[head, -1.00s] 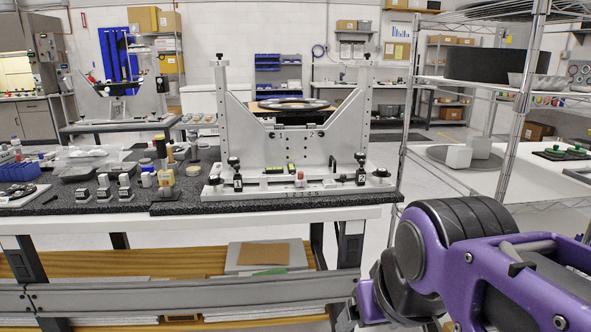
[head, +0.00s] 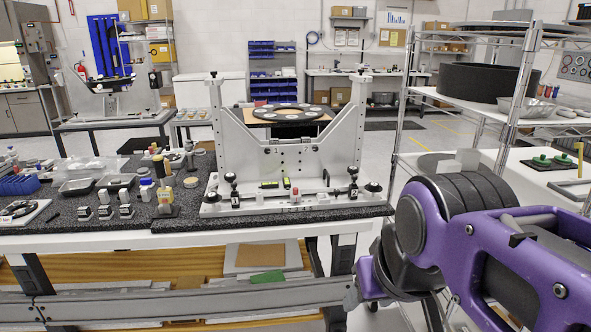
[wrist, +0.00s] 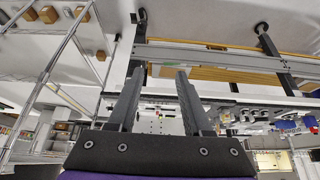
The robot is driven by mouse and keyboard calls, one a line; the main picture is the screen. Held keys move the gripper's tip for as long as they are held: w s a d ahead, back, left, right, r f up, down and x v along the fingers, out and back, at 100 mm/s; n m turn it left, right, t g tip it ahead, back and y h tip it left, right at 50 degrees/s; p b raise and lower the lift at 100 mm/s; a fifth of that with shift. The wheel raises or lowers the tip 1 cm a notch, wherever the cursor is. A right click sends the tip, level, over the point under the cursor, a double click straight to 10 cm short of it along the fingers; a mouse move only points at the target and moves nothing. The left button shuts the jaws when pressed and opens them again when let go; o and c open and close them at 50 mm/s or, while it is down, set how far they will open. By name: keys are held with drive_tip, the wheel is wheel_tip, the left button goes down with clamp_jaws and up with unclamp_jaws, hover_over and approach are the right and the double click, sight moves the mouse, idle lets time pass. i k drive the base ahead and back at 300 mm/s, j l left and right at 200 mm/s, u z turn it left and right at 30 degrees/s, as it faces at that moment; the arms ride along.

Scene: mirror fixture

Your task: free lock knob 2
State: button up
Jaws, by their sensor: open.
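The grey mirror fixture (head: 290,158) stands on the dark bench top, with two uprights and a round dark disc (head: 287,112) behind its dip. Two upright black lock knobs show on its base, a left one (head: 232,179) and a right one (head: 353,173), each by a small black label.
The bench (head: 130,242) carries small bottles, trays and several black-and-silver blocks left of the fixture. A wire shelf (head: 512,85) stands at the right, near my purple arm. Floor shows between the bench and the shelf.

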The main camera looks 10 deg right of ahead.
sight(373, 187)
drive_tip(key=i+z, duration=0.7)
drive_tip(key=i+j, duration=0.05)
drive_tip(key=i, duration=0.05)
